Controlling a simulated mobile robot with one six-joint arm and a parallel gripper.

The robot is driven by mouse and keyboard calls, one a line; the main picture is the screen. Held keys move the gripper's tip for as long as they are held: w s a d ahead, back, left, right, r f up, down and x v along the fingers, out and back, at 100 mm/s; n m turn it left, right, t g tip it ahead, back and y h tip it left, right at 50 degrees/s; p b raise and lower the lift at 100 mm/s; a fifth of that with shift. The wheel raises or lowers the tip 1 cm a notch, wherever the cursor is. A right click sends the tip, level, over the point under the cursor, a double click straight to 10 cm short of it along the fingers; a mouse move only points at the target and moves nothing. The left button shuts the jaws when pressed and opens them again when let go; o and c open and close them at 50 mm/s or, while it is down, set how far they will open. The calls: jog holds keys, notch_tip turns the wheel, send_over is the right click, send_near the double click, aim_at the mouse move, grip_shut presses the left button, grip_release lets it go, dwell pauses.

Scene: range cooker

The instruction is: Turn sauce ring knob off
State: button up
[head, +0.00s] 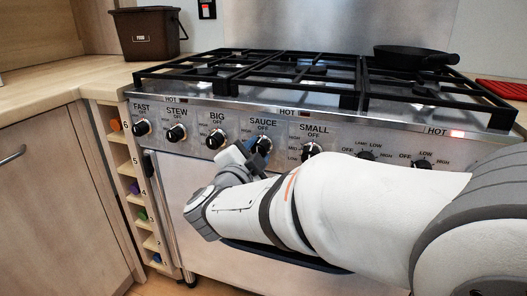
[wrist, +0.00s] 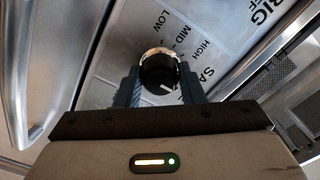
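The sauce ring knob (head: 262,145) is a black knob with a silver skirt, under the SAUCE label on the front panel. In the wrist view the knob (wrist: 159,72) sits between the two fingers of my gripper (wrist: 159,80), with hardly any gap on either side. My gripper appears shut on it. A white mark on the knob faces the lower right in that view, but I cannot tell its exact setting. LOW, MID and HIGH are printed beside it. In the head view my gripper (head: 245,155) partly covers the knob's lower left side.
The big ring knob (head: 216,138) is close on the left and the small ring knob (head: 311,150) on the right. Black pan grates (head: 290,72) cover the hob above, with a black pan (head: 410,55) at the back right. A red HOT lamp (head: 457,133) glows at right.

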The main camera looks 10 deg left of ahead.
jog(key=o, duration=0.4)
jog(key=shift+s, duration=0.1)
jog(key=s+p, duration=0.1)
jog(key=s, duration=0.1)
jog(key=s+p, duration=0.1)
jog(key=s, duration=0.4)
jog(key=shift+s+a+p, duration=0.3)
jog(key=shift+p, duration=0.1)
jog(key=shift+s, duration=0.1)
